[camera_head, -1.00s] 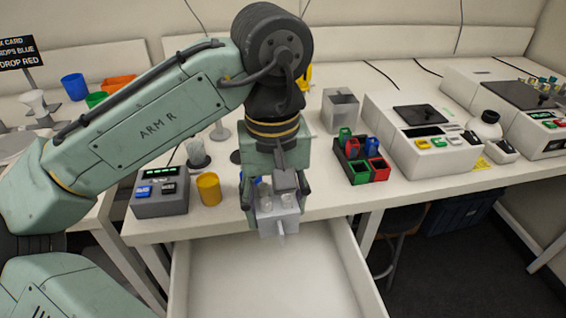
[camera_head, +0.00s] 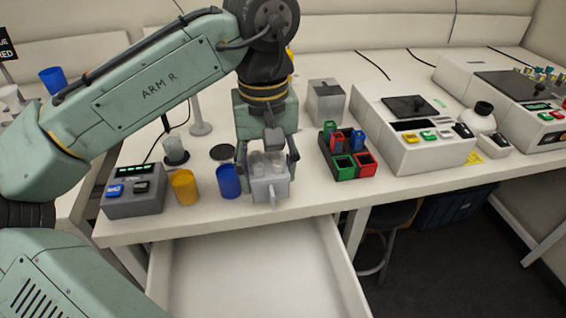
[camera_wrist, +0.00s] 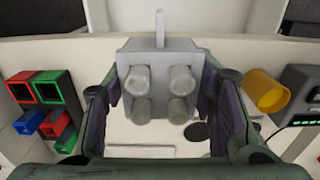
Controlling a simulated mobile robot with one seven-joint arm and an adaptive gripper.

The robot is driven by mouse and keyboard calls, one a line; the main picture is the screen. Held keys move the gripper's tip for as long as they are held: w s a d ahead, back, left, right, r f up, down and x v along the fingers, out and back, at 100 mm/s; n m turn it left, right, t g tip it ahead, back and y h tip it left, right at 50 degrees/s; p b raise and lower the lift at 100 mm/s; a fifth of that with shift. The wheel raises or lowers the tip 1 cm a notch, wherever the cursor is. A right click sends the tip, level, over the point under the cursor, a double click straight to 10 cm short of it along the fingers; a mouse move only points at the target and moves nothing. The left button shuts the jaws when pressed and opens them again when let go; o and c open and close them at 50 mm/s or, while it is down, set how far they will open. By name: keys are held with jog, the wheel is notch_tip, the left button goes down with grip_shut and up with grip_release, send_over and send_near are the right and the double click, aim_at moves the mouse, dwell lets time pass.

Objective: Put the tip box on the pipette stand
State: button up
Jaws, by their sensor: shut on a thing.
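My gripper (camera_head: 267,163) is shut on a pale grey box (camera_head: 270,188) with several clear cylinders upright in it and a tab on its near side. I take this to be the tip box. It is at the front edge of the bench, just right of a blue cup (camera_head: 229,181); whether it touches the bench is unclear. In the wrist view the same box (camera_wrist: 158,50) is between the fingers (camera_wrist: 160,110). A slim pole on a round base (camera_head: 201,128) stands behind to the left; I cannot tell whether it is the pipette stand.
A yellow cup (camera_head: 185,187) and a grey device (camera_head: 134,196) are to the left. A red, green and blue bin cluster (camera_head: 347,160) is to the right, with a grey box (camera_head: 326,102) behind and a white machine (camera_head: 412,130). An open drawer (camera_head: 245,270) lies below the front edge.

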jog(key=w+d, duration=0.1)
jog(key=w, duration=0.4)
jog(key=w+d, duration=0.1)
jog(key=w, duration=0.1)
jog(key=shift+w+d+f, duration=0.3)
jog(key=shift+d+f, duration=0.05)
notch_tip(320, 180, down, 4)
jog(key=b, duration=0.4)
jog(key=shift+r, duration=0.25)
jog(key=o, duration=1.2)
notch_tip(320, 180, up, 12)
